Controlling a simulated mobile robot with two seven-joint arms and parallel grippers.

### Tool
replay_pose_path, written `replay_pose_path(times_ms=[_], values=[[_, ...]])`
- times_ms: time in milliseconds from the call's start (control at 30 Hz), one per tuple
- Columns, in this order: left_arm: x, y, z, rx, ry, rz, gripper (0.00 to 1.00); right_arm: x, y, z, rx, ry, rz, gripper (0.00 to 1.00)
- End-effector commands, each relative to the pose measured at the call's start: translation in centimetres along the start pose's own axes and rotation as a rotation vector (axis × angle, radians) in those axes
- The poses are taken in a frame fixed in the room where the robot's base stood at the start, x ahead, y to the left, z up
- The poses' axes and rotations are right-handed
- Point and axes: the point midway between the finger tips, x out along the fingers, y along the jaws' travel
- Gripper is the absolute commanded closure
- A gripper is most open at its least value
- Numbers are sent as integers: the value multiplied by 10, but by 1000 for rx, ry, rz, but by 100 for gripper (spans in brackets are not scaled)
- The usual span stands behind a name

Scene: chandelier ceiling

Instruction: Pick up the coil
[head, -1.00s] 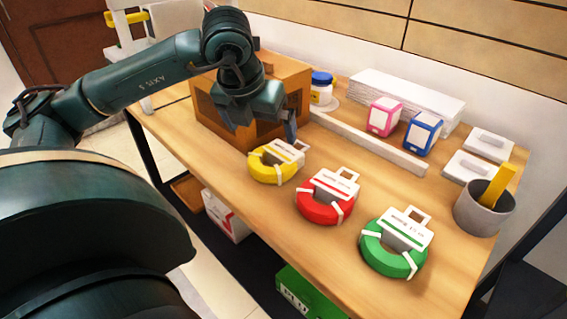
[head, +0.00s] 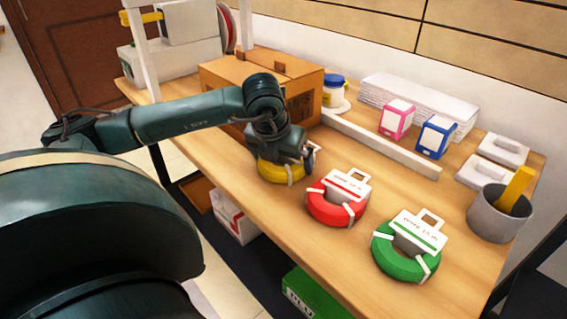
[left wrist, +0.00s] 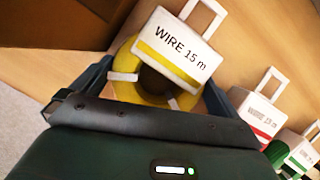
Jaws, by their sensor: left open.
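Three wire coils with white tags lie in a row on the wooden table (head: 330,262): a yellow coil (head: 278,174), a red coil (head: 335,213) and a green coil (head: 405,266). My left gripper (head: 291,162) is right over the yellow coil and hides much of it in the head view. In the left wrist view the gripper (left wrist: 155,85) is open, with a finger toward either side of the yellow coil (left wrist: 128,62). That coil's tag reads "WIRE 15 m". Whether the fingers touch the coil cannot be told. My right gripper is out of view.
A cardboard box (head: 225,75) stands close behind the left gripper. A white bar (head: 385,146), pink box (head: 397,118) and blue box (head: 434,137) lie behind the coils. A grey cup (head: 493,216) stands at the right. The table's front edge is near the coils.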

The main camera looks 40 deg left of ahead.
Motion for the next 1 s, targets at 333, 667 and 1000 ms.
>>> replay_pose_path(times_ms=[333,667,1000], values=[[0,0,0,0,1,0,16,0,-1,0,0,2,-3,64],[-1,0,0,0,-1,-1,38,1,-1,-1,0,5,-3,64],[-9,0,4,-1,-2,-2,38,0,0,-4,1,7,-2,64]])
